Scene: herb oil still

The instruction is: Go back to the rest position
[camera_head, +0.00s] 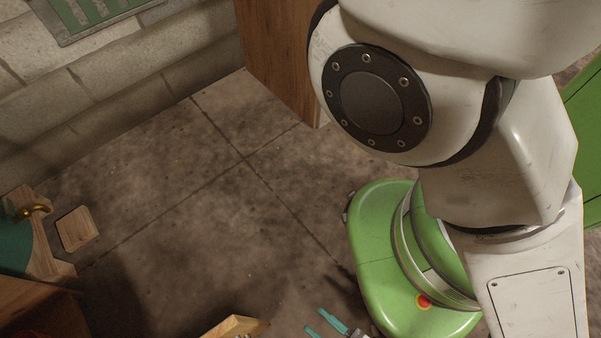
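My gripper (315,321) shows at the bottom edge of the head view, just left of my green base. Its two teal fingers are spread apart, with bare floor visible between them. I see nothing held. The rest of the gripper is cut off by the frame edge. My white arm fills the right side and hides much of what lies behind it.
A light wooden object (235,327) is partly visible left of my gripper. A teal and wooden item with a brass handle (32,211) and a small wooden block (77,228) are at left. A wooden cabinet (275,60) stands behind; a green panel (583,140) is at right. Middle floor is clear.

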